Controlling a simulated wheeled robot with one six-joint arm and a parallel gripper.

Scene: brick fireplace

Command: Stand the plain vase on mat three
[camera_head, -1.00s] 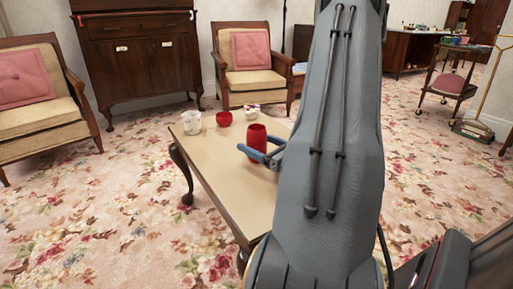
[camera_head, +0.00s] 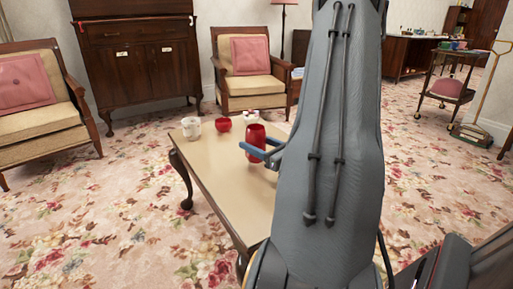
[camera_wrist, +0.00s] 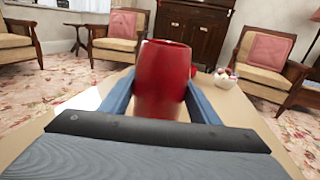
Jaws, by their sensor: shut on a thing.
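A plain red vase (camera_head: 255,141) is upright between the fingers of my gripper (camera_head: 262,153), over the coffee table (camera_head: 225,190). The wrist view shows the vase (camera_wrist: 163,82) close up, with a blue finger on each side, so my gripper (camera_wrist: 163,105) is shut on it. Whether the vase's base touches the table top cannot be told. No numbered mat can be made out in either view; my arm hides the right part of the table.
A white mug (camera_head: 191,127), a red bowl (camera_head: 223,124) and a white patterned bowl (camera_head: 251,115) stand at the table's far end. Armchairs (camera_head: 250,70) and a dark cabinet (camera_head: 140,60) stand behind. The table's near left part is bare.

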